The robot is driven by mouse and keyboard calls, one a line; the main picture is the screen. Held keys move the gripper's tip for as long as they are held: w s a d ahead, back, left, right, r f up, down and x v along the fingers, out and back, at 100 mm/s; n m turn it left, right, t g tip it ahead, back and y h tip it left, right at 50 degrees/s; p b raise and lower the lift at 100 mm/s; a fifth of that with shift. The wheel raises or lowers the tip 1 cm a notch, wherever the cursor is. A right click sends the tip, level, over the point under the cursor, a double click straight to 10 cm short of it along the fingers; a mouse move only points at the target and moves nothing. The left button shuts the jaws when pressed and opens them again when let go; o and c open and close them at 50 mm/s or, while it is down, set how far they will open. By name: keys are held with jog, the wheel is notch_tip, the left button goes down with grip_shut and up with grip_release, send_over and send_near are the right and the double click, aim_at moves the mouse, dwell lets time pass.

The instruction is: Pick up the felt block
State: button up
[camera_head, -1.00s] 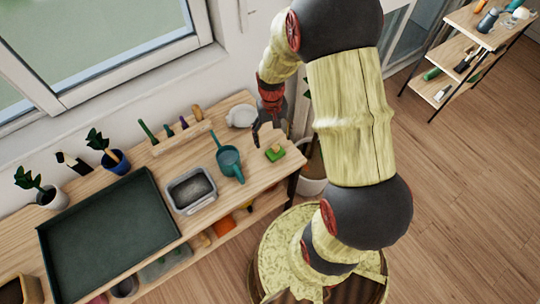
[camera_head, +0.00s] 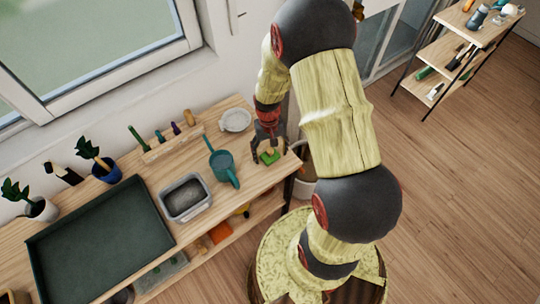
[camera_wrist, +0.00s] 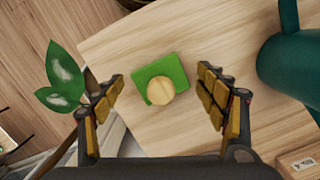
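The felt block (camera_head: 269,157) is a small green block with a round tan wooden knob on top. It rests on the wooden bench top near its right end. In the wrist view the block (camera_wrist: 173,72) lies between and a little beyond my fingertips, with bare wood showing on both sides of it. My gripper (camera_head: 268,150) is above the block, pointing down, with its fingers spread. In the wrist view the gripper (camera_wrist: 165,85) is open and empty, and neither finger visibly touches the block.
A white dish (camera_head: 235,121) is behind. A grey bin (camera_head: 185,197) and dark green tray (camera_head: 100,245) are further left. A plant leaf (camera_wrist: 64,75) is near my left finger.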

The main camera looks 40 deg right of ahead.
aim_at(271, 150)
jog(key=c, duration=1)
jog(key=shift+r, duration=0.65)
notch_tip(271, 150, up, 3)
jog(key=shift+s+f+p, duration=0.15)
jog(key=shift+f+p, duration=0.05)
jog(key=shift+p, duration=0.45)
jog(key=shift+s+a+r+p, duration=0.55)
jog(key=shift+s+r, duration=0.95)
jog(key=shift+s, duration=0.75)
jog(key=shift+s+a+r+p, duration=0.5)
jog(key=shift+s+r, duration=1.05)
jog(key=shift+s, duration=0.65)
jog(key=shift+s+a+r+p, duration=0.5)
jog(key=shift+s+r, duration=1)
jog(key=shift+s, duration=0.75)
